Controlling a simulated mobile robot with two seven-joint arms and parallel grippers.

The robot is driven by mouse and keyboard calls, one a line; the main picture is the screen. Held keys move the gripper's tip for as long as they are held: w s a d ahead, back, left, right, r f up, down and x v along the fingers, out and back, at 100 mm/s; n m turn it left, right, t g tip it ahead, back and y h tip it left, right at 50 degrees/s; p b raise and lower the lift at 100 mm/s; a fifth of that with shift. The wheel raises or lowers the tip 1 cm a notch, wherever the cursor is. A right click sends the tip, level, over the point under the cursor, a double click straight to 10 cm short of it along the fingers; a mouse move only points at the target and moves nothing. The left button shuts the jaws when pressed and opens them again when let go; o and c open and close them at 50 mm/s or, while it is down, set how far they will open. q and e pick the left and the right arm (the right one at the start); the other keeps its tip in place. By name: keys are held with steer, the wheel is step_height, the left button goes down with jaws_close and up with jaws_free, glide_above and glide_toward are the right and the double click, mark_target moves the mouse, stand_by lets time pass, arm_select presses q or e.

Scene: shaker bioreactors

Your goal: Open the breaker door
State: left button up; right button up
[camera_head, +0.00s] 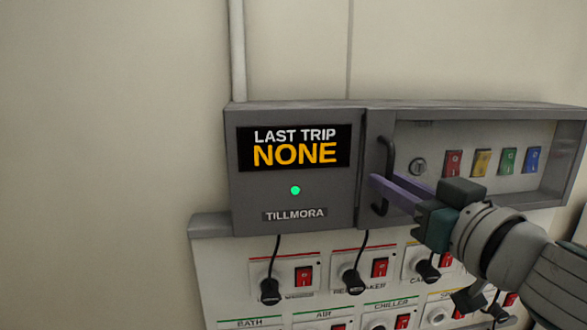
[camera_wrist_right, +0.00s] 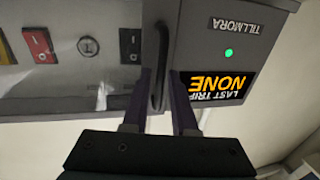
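The breaker door (camera_head: 548,195) is a grey-framed panel with a clear window on the right part of a grey wall box. It looks shut, flush with the box. Its dark upright bar handle (camera_head: 386,153) stands at the door's left edge; it also shows in the right wrist view (camera_wrist_right: 161,62). My right gripper (camera_head: 388,185) is at the handle's lower part, its purple fingers on either side of the bar. In the wrist view, gaps show between the bar and the fingers (camera_wrist_right: 164,88), so it looks open around the handle. My left gripper is out of view.
Behind the window are a round lock and several coloured switches (camera_head: 481,163). The box's left part has a display (camera_head: 294,148) reading "LAST TRIP NONE" and a green light (camera_head: 295,190). Below, a panel (camera_head: 213,245) carries red switches and plugged black cords. Bare wall lies left.

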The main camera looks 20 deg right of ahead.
steer(key=shift+w, duration=0.6)
jaws_close()
stand_by(1.1)
